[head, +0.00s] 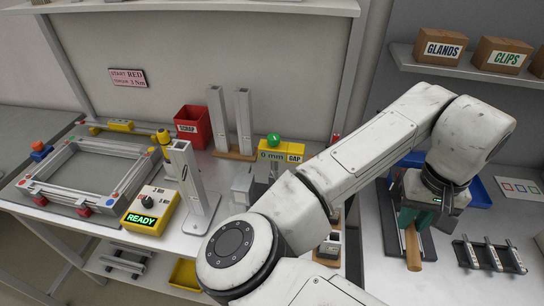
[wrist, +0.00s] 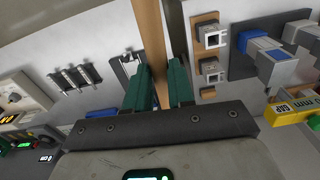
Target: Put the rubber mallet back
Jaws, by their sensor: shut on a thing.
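My gripper (head: 414,216) is over the right-hand bench, its green fingers pointing down. It is shut on a light-brown wooden handle (head: 413,251), which I take to be the rubber mallet's. The handle stands near upright in the head view, its lower end just above or at the bench; I cannot tell whether it touches. In the wrist view the handle (wrist: 150,38) runs between the two green fingers (wrist: 161,85) and out of the top of the picture. The mallet's rubber head is not clearly seen in either view.
A rack with several small grey parts (head: 489,257) lies right of the handle. A blue bin (head: 478,192) is behind my gripper. The left bench holds a metal frame (head: 50,193), a yellow READY box (head: 150,208), a red SCRAP bin (head: 190,125) and upright profiles (head: 217,120).

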